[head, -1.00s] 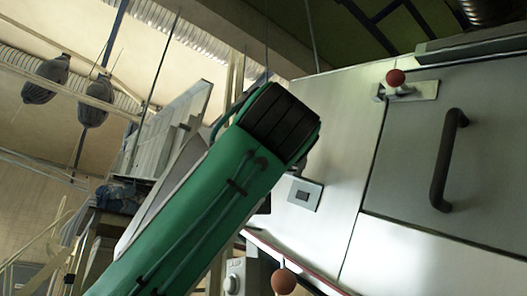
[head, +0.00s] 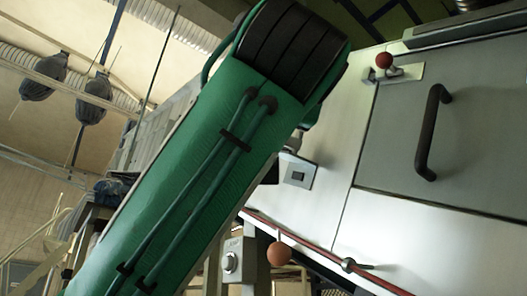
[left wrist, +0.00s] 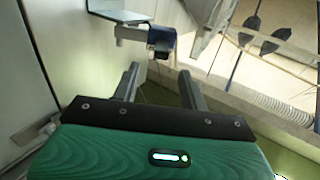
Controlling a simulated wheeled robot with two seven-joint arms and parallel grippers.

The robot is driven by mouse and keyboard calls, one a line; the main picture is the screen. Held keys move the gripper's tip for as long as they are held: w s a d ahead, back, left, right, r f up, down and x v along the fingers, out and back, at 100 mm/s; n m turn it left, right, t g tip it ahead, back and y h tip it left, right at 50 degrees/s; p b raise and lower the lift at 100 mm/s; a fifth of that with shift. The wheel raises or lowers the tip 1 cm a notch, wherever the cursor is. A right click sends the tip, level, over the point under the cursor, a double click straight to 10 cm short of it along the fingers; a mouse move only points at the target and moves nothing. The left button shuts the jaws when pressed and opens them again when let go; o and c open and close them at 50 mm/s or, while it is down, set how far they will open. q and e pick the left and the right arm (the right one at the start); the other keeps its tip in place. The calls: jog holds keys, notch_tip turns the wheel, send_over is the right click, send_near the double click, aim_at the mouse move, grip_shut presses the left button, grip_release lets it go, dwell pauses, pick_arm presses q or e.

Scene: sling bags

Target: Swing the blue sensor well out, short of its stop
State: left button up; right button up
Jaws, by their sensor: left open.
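The blue sensor (left wrist: 161,38) shows in the left wrist view at the top centre. It sits at the end of a short pale arm under a grey bracket plate (left wrist: 120,15). My left gripper (left wrist: 159,74) is open, its two fingers apart and pointing toward the sensor. The sensor is just beyond the fingertips, and I see no contact. In the head view my green left arm covers the middle, and its gripper and the sensor cannot be made out there. My right gripper is in neither view.
A pale cabinet with a dark handle (head: 430,132) and a red ball knob (head: 384,60) stands at the right. An orange ball knob (head: 279,254) is below it. Grey hanging bags (head: 91,96) are far left.

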pick_arm(q)
jog(key=v, duration=0.3)
jog(key=shift+s+f+b, duration=0.15)
jog(key=shift+s+b, duration=0.15)
jog(key=shift+b, duration=0.1)
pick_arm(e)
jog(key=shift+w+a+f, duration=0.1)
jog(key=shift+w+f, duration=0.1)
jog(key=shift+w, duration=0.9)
